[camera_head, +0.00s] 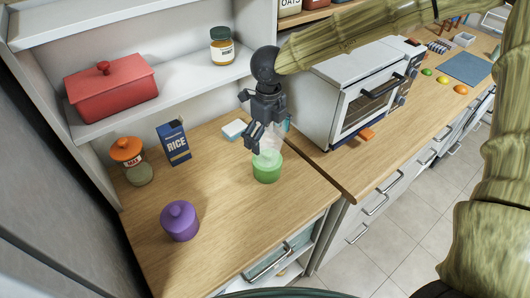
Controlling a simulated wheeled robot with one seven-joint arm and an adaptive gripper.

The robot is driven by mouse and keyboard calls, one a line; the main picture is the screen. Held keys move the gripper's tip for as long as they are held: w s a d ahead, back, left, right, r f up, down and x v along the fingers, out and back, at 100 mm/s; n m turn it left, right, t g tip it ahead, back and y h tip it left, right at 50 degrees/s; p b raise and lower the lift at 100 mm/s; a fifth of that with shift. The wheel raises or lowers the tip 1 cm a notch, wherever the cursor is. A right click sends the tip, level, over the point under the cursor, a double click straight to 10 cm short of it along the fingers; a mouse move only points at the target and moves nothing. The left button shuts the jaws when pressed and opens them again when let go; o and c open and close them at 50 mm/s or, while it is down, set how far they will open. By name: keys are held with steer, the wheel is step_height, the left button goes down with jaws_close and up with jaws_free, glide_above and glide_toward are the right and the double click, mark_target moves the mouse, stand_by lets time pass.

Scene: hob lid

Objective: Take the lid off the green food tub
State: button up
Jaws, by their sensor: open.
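The green food tub (267,169) stands upright on the wooden counter. A pale, translucent lid (267,157) seems to sit on its top, partly hidden by my gripper. My gripper (259,150) points down at the upper part of the tub, with its fingers open just above or beside the lid. I cannot tell whether the fingers touch the lid.
A purple lidded pot (180,221), an orange-topped jar (130,160) and a rice box (174,143) stand to the left. A white block (235,130) lies behind the tub. A white toaster oven (345,95) stands to the right. The counter in front is clear.

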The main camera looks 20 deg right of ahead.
mark_target(267, 153)
steer(key=shift+s+f, duration=0.2)
steer(key=shift+s, duration=0.3)
steer(key=shift+s+f, duration=0.2)
steer(key=shift+s, duration=0.25)
steer(key=w+f, duration=0.1)
steer(key=w+f+p, duration=0.1)
steer(key=f, duration=0.1)
steer(key=w+f+p, duration=0.1)
steer(key=f, duration=0.1)
steer(key=shift+f, duration=0.25)
steer(key=shift+s+f+p, duration=0.2)
steer(key=shift+f+p, duration=0.05)
steer(key=shift+p, duration=0.1)
steer(key=shift+s, duration=0.65)
steer(key=shift+w+f, duration=0.4)
steer(key=shift+w, duration=0.05)
steer(key=shift+w+f, duration=0.15)
steer(key=shift+w, duration=0.05)
steer(key=shift+c, duration=0.6)
steer(key=shift+s+r, duration=0.3)
steer(key=shift+s, duration=0.05)
steer(key=c, duration=1)
steer(key=shift+f, duration=0.1)
steer(key=c, duration=0.6)
steer(key=shift+c, duration=0.9)
